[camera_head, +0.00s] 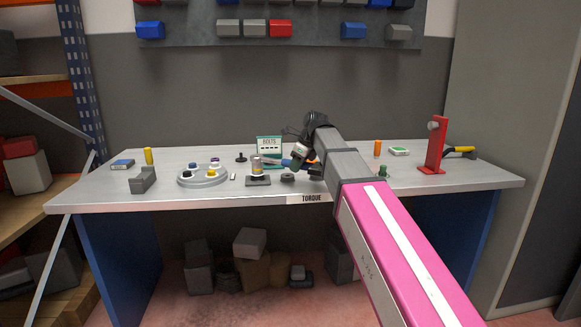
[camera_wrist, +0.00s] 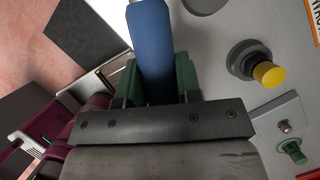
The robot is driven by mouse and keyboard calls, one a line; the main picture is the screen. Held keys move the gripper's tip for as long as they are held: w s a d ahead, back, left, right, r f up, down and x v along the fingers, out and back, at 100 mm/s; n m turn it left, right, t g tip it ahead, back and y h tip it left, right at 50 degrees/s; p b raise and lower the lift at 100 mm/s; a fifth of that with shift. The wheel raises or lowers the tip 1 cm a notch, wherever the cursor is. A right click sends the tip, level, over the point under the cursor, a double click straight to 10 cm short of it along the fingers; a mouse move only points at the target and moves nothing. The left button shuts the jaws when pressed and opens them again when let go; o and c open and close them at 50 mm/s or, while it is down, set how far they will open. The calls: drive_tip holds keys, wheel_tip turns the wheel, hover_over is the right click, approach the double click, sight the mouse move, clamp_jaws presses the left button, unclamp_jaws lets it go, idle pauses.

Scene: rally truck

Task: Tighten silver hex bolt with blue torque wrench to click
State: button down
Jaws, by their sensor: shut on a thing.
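My gripper (camera_head: 301,157) is over the middle of the workbench, near its front half. In the wrist view its green fingers (camera_wrist: 158,88) are shut on the blue handle of the torque wrench (camera_wrist: 152,35). The wrench's blue part also shows small in the head view (camera_head: 288,163); its far end is not clear. A small silver bolt-like piece (camera_wrist: 284,126) sits on a grey plate in the wrist view. I cannot tell whether it is the silver hex bolt. In the head view a short upright cylinder (camera_head: 257,164) stands on a dark base just left of my gripper.
A round grey tray (camera_head: 203,182) with coloured-top pieces and a grey block (camera_head: 143,180) are at left. A bolts sign (camera_head: 269,147) stands behind. A red stand (camera_head: 434,150) and a yellow-handled tool (camera_head: 459,151) are at right. A yellow knob (camera_wrist: 268,74) shows in the wrist view.

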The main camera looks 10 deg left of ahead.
drive_tip(key=c, duration=1.8)
unclamp_jaws()
clamp_jaws()
drive_tip(key=shift+s+a+m+t, duration=0.25)
drive_tip(key=shift+s+a+m, duration=0.15)
drive_tip(key=shift+s+m, duration=0.3)
drive_tip(key=shift+s+a+m+t, duration=0.3)
drive_tip(key=shift+s+m, duration=0.2)
drive_tip(key=shift+s, duration=0.4)
drive_tip(key=shift+s+a+m+t+h, duration=0.25)
drive_tip(key=shift+s+a+m+h, duration=0.15)
drive_tip(key=shift+s+a+m, duration=0.7)
drive_tip(key=shift+s+a+m+t+h, duration=0.3)
drive_tip(key=shift+s+a+m, duration=0.6)
drive_tip(key=shift+s, duration=0.25)
idle(0.9)
drive_tip(key=shift+w+d, duration=0.15)
idle(0.5)
